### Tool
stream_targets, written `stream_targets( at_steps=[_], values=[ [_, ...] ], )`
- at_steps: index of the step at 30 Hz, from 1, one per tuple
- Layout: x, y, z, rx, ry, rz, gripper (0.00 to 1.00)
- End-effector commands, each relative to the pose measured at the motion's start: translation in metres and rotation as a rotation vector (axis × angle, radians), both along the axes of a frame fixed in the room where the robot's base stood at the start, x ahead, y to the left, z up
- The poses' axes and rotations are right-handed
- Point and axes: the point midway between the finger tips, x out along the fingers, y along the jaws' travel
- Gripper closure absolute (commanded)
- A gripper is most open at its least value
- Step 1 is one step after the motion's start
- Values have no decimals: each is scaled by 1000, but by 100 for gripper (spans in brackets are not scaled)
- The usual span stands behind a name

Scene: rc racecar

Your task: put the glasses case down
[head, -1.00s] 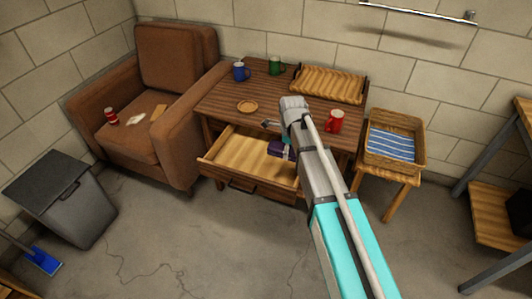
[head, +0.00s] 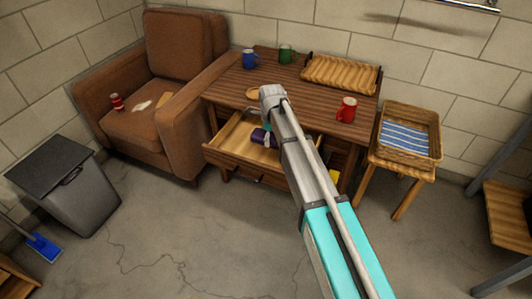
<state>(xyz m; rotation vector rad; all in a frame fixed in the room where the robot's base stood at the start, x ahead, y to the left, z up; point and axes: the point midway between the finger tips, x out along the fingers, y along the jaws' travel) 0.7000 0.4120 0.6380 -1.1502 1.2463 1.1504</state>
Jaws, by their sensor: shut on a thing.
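A dark purple glasses case (head: 258,136) shows beside my forearm, over the open drawer (head: 226,140) of the wooden table. My gripper (head: 266,140) is shut on the case. It is small in the head view and partly hidden by my arm. I cannot tell whether the case touches the drawer floor or hangs above it. The visible left part of the drawer floor is bare; my arm hides much of its right part.
On the tabletop (head: 228,86) stand a blue mug (head: 250,59), a green mug (head: 286,54), a red mug (head: 347,110) and a ribbed wooden tray (head: 341,75). A saucer (head: 253,92) is partly hidden by my arm. A basket (head: 409,153) sits on a stool at the right.

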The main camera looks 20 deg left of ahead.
Motion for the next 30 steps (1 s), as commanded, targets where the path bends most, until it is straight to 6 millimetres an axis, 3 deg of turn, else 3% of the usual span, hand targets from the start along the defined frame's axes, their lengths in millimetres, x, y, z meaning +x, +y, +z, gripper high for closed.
stream_targets(
  at_steps=[1,7,23,30],
  values=[
    [2,6,-11,0,0,1,76],
    [5,18,-25,0,0,1,76],
    [6,23,-28,0,0,0,76],
    [8,31,-41,0,0,1,76]
  ],
)
